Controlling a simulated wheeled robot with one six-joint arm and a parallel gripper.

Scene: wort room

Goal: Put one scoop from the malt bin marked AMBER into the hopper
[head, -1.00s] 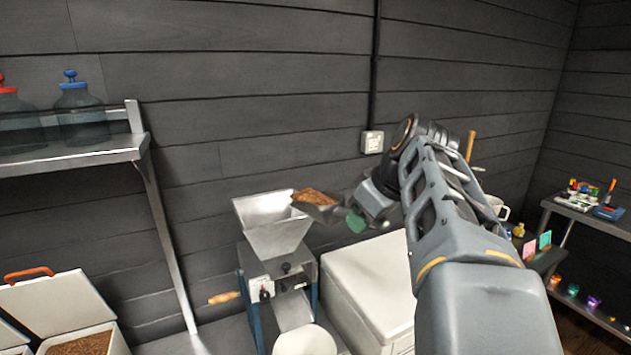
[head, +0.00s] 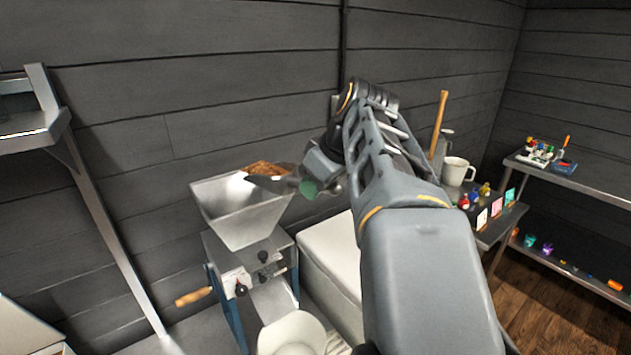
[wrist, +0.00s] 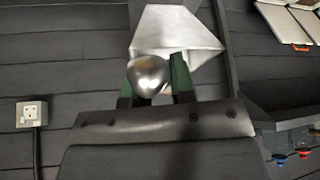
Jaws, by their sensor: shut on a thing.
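The metal scoop (head: 272,182) holds a heap of brown malt (head: 266,167). In the head view it overlaps the back right rim of the silver hopper (head: 240,212). My gripper (head: 311,187) is shut on the scoop's handle, to the right of the hopper. In the wrist view the rounded metal handle end (wrist: 150,76) sits between the two green fingers. A pale faceted metal shape beyond it looks like the hopper (wrist: 178,32). No AMBER marking is readable. My fingertips are partly hidden in the head view.
The hopper tops a mill with a wooden-handled crank (head: 194,297). A white bucket (head: 292,333) stands below, a white chest (head: 332,262) to the right. A steel shelf (head: 35,128) is at left. A side table holds a white mug (head: 457,171).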

